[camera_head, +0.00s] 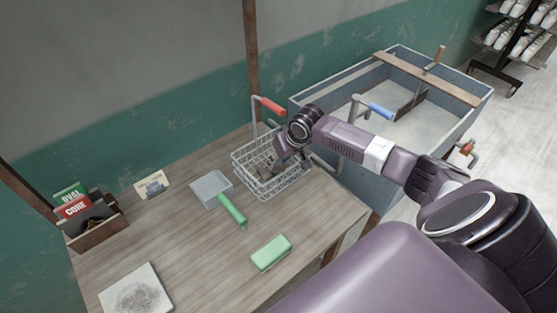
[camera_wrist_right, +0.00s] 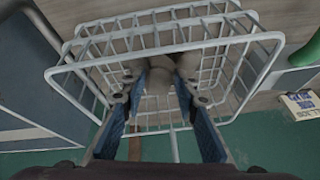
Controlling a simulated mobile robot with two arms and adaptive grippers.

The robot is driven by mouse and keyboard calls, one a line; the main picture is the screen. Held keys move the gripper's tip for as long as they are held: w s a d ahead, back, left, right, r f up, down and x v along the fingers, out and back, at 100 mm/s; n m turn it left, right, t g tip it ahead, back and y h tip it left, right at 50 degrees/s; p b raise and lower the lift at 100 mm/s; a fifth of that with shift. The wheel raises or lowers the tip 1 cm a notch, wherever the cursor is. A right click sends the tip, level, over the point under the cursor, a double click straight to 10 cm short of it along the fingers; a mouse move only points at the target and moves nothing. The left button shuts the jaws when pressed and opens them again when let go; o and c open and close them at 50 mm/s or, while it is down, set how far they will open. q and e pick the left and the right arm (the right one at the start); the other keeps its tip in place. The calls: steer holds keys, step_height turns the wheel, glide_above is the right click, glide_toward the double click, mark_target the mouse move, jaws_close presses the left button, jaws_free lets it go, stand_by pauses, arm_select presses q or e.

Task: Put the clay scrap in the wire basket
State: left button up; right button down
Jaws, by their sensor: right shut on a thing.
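The white wire basket (camera_head: 268,193) stands on the wooden table near its back right edge, with a red-gripped handle. My right gripper (camera_head: 283,158) reaches into the top of the basket from the right. In the right wrist view the basket's wire rim (camera_wrist_right: 170,47) surrounds the view below my two blue fingers (camera_wrist_right: 160,100). The fingers are shut on a brownish lump, the clay scrap (camera_wrist_right: 157,80), inside the basket's outline. Its lower part and any contact with the basket floor are unclear. My left gripper is not in view.
A wooden box (camera_head: 95,234) with cards stands at left. A grey bin (camera_head: 325,120) with a blue-handled tool stands behind right.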

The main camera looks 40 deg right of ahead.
steer(key=shift+f, duration=0.4)
steer(key=c, duration=1.5)
jaws_free()
steer(key=shift+f, duration=0.1)
steer(key=shift+r, duration=0.2)
steer(key=b+v, duration=0.1)
steer(key=v, duration=1.1)
steer(key=shift+r, duration=0.35)
